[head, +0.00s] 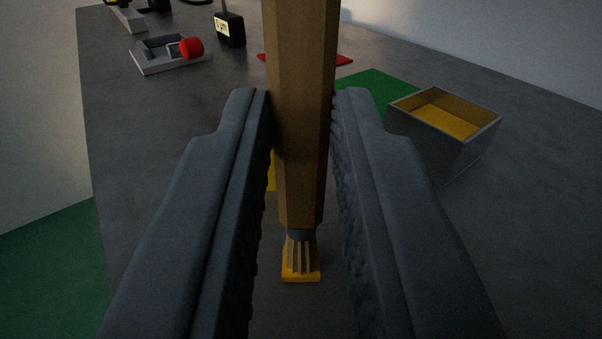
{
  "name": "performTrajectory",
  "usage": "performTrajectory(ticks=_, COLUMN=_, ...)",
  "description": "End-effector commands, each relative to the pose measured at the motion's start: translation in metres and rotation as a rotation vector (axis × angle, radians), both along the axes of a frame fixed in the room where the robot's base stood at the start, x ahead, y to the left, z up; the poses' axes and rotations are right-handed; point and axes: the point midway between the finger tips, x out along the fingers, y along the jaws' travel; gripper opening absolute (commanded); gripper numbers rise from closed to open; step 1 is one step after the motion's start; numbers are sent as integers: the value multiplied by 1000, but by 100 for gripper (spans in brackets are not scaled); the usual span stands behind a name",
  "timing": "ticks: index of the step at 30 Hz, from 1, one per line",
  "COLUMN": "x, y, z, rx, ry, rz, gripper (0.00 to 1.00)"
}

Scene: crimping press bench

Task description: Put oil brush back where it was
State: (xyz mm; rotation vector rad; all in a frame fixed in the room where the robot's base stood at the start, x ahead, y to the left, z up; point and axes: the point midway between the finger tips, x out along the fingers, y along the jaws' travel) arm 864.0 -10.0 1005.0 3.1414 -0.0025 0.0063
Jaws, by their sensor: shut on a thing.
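The oil brush (302,150) has a long brown faceted handle, a dark collar and a yellowish tip low in the picture. My gripper (302,100) is shut on the handle, one dark padded finger on each side. The brush is about upright in the picture, its handle running out of the top edge. Its tip is over a small yellow patch (301,278); I cannot tell whether they touch. Another bit of yellow shows behind the left finger, mostly hidden.
A grey open box with a yellow inside (447,127) stands at the right, beside a green mat (377,88). A red flat piece (337,60) lies behind the handle. A grey fixture with a red knob (170,53) and a black labelled block (229,30) stand at the back left of the grey bench (130,130).

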Motion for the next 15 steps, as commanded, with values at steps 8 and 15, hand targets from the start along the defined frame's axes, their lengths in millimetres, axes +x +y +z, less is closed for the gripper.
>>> performTrajectory(ticks=8, x=0, y=0, z=-3, rx=0, ry=1, rz=0, gripper=32)
performTrajectory(ticks=15, x=0, y=0, z=-3, rx=0, ry=1, rz=0, gripper=38)
